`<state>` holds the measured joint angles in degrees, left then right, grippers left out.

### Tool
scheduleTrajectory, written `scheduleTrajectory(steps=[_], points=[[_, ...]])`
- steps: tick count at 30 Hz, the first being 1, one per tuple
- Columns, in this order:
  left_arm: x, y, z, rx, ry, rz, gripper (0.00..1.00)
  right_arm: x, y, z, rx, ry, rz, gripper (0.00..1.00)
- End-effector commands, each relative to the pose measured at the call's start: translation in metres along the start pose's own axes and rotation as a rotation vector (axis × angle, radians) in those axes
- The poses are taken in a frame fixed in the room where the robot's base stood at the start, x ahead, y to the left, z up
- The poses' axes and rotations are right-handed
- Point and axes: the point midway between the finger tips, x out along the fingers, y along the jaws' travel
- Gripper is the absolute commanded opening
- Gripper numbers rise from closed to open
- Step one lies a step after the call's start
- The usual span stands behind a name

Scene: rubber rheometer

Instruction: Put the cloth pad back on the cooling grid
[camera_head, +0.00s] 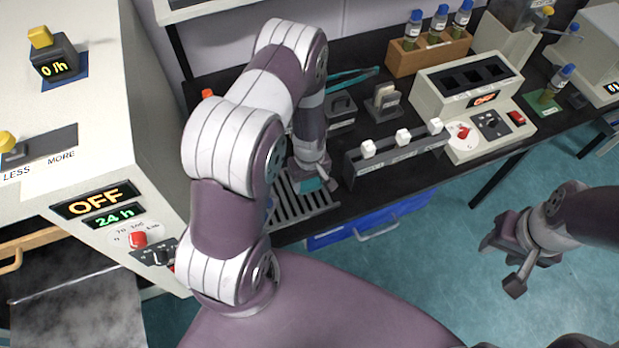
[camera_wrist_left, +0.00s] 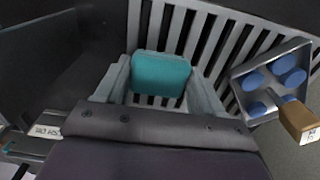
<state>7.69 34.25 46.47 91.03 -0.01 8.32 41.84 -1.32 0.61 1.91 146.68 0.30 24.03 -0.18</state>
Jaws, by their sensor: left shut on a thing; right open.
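The teal cloth pad (camera_wrist_left: 160,73) is between the two fingers of my left gripper (camera_wrist_left: 160,88) in the left wrist view, with the gripper shut on it. The slatted cooling grid (camera_wrist_left: 228,40) lies under and around the pad. Whether the pad touches the slats is hard to tell. In the head view my left gripper (camera_head: 311,182) is over the grid (camera_head: 300,209) near the bench's front edge, and my arm hides part of the grid. My right gripper (camera_head: 508,258) is open and empty, out over the floor.
A metal mould with blue discs (camera_wrist_left: 272,78) and a wooden handle (camera_wrist_left: 299,119) lies beside the pad. A grey rack with white knobs (camera_head: 398,152) stands right of the grid. A large oven (camera_head: 120,190) is at left. Bottles in a wooden block (camera_head: 428,52) stand behind.

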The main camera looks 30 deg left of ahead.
Motion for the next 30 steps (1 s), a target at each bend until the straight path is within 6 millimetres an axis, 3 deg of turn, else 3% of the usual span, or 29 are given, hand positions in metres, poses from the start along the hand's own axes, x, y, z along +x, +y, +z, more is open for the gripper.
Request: scheduleTrajectory(steps=[5,6,7,8,15,20,30], points=[[0.004,0.000,0.000,0.000,0.000,0.000,0.39,0.004,0.000,0.000,0.000,0.000,0.000,0.43],[0.002,0.000,0.000,0.000,0.000,0.000,0.81,0.002,0.000,0.000,0.000,0.000,0.000,0.43],[0.002,0.000,0.000,0.000,0.000,0.000,0.91,0.002,0.000,0.000,0.000,0.000,0.000,0.43],[0.002,0.000,0.000,0.000,0.000,0.000,0.93,0.002,0.000,0.000,0.000,0.000,0.000,0.43],[0.001,0.000,0.000,0.000,0.000,0.000,0.93,0.002,0.000,0.000,0.000,0.000,0.000,0.43],[-0.011,0.001,-0.001,0.000,0.003,0.003,0.93,0.003,0.000,0.000,0.000,0.000,0.000,0.43],[-0.094,0.001,-0.001,0.000,0.004,0.004,0.93,0.014,0.000,0.002,0.000,0.000,0.000,0.43]])
